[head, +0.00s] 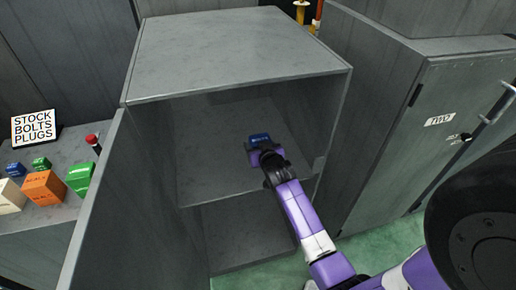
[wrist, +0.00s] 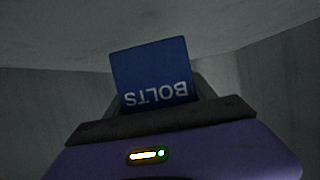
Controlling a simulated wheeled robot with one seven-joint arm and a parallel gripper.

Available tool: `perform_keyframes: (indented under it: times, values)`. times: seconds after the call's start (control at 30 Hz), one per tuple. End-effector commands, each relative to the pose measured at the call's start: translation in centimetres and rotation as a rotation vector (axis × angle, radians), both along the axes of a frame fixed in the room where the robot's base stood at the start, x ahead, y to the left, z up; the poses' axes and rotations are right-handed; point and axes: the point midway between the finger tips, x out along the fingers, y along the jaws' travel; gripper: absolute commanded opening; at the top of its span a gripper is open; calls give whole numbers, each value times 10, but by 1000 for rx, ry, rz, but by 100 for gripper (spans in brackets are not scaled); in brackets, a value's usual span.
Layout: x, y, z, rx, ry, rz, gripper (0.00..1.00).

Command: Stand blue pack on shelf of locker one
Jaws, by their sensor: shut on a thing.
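The blue pack (head: 260,138) is held in my gripper (head: 262,149) inside the open locker, over its shelf (head: 215,178). In the wrist view the blue pack (wrist: 150,75) shows the word BOLTS upside down. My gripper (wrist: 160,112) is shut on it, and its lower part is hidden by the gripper. I cannot tell whether the pack touches the shelf. The open locker (head: 240,45) stands in the middle of the head view, its door swung out to the left. Its number does not show.
A closed locker marked TWO (head: 440,119) stands at the right. At the left, a bench (head: 60,215) holds several coloured packs and a sign (head: 34,128) reading STOCK BOLTS PLUGS. The visible shelf around my gripper is bare. The locker's side walls flank my arm.

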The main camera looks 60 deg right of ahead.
Motion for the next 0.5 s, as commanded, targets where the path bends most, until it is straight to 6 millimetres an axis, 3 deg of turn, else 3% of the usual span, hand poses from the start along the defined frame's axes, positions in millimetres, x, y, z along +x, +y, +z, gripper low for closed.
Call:
perform_keyframes:
  times: [0.13,0.5]
  values:
    - [1,0,-15,-1,-3,1,10]
    - [1,0,-19,-2,-2,1,10]
